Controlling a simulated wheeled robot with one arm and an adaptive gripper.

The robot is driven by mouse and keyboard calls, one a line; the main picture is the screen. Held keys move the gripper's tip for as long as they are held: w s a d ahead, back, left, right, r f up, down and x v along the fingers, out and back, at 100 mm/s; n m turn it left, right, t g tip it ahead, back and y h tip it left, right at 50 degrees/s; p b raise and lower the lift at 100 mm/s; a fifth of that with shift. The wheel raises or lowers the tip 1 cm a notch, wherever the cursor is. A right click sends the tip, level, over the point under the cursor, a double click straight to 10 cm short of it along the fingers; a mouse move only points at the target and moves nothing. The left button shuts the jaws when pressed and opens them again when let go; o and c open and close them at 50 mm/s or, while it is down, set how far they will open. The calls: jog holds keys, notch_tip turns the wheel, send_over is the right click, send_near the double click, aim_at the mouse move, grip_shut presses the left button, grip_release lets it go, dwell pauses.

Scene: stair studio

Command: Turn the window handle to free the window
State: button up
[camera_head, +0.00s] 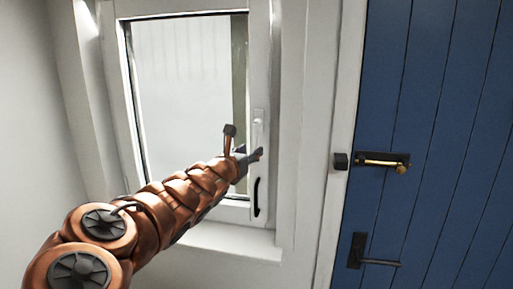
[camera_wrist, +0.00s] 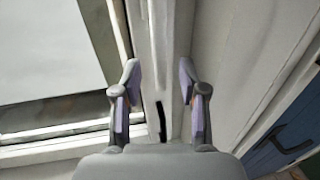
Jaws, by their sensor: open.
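The window (camera_head: 185,85) has a white frame and stands in the wall ahead, seemingly closed. A slim dark handle (camera_head: 257,197) hangs upright on the right side of its frame, below my gripper. A small pale fitting (camera_head: 259,117) sits higher on the same side. My gripper (camera_head: 253,156) is in front of this frame side, open and empty. In the wrist view my gripper (camera_wrist: 160,88) has its two fingers apart, with the white frame behind them. A dark upright piece, likely the handle (camera_wrist: 162,122), shows between the fingers, low down; its lower end is hidden by the gripper body.
A white sill (camera_head: 235,240) juts out below the window. A plain wall is at the left.

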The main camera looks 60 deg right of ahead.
aim_at(255, 147)
jog(key=shift+w+d, duration=0.2)
jog(key=shift+d, duration=1.05)
jog(key=shift+w+d, duration=0.2)
jog(key=shift+d, duration=1)
grip_shut()
